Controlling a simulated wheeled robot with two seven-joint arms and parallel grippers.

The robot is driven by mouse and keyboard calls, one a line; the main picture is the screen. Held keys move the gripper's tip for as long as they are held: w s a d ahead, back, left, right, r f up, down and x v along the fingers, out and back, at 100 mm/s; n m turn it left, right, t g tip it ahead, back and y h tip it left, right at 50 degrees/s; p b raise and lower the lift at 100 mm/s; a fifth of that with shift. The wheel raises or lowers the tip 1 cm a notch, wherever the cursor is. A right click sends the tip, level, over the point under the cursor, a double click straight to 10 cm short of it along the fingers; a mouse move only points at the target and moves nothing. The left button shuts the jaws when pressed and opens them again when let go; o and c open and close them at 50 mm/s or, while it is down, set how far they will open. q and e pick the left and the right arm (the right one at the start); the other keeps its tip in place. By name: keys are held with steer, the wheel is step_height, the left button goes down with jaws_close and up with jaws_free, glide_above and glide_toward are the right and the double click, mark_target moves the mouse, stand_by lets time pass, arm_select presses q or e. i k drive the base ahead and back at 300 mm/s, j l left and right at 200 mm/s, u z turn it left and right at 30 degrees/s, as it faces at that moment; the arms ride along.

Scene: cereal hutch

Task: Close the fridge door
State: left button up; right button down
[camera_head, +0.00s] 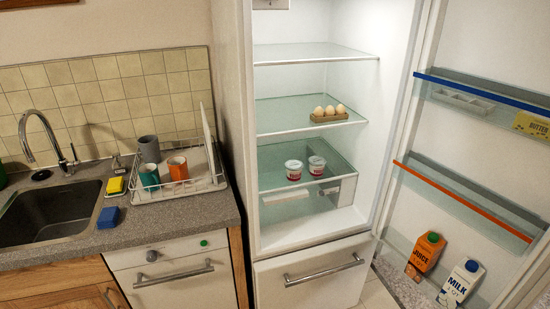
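The fridge (245,150) stands in the middle with its upper compartment open and lit. Its door (480,143) is swung wide open to the right, with its inner side facing me. The door shelves hold a butter pack (532,125), an orange juice carton (425,254) and a milk carton (460,284). Inside the fridge, a small tray of eggs (329,113) sits on a glass shelf, and two white cups with red labels (294,170) stand lower down. Neither of my grippers shows in the head view.
A lower drawer (310,273) with a bar handle is shut below the compartment. On the left are a counter (185,213), a sink (50,212) and a dish rack (187,186) with mugs. A little tiled floor shows between the fridge and door.

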mark_target(507, 41)
steer(key=k, duration=0.35)
steer(key=k+j+u, duration=0.1)
steer(key=k+u, duration=0.3)
steer(key=k+j+u, duration=0.2)
steer(key=k+u, duration=0.15)
steer(key=k, duration=0.15)
steer(key=l+u, duration=0.45)
steer(key=l, duration=0.3)
steer(key=l+u, duration=0.4)
steer(key=l, duration=0.4)
steer(key=k+l, duration=0.1)
steer(key=l, duration=0.7)
steer(key=k+l, duration=0.1)
steer(key=l, duration=1.55)
steer(key=k+l, duration=0.15)
steer(key=l, duration=0.65)
steer(key=k+l, duration=0.1)
steer(key=l, duration=0.75)
steer(key=k+l, duration=0.1)
steer(key=l, duration=0.7)
steer(key=k+l+u, duration=0.15)
steer(key=k+l, duration=0.25)
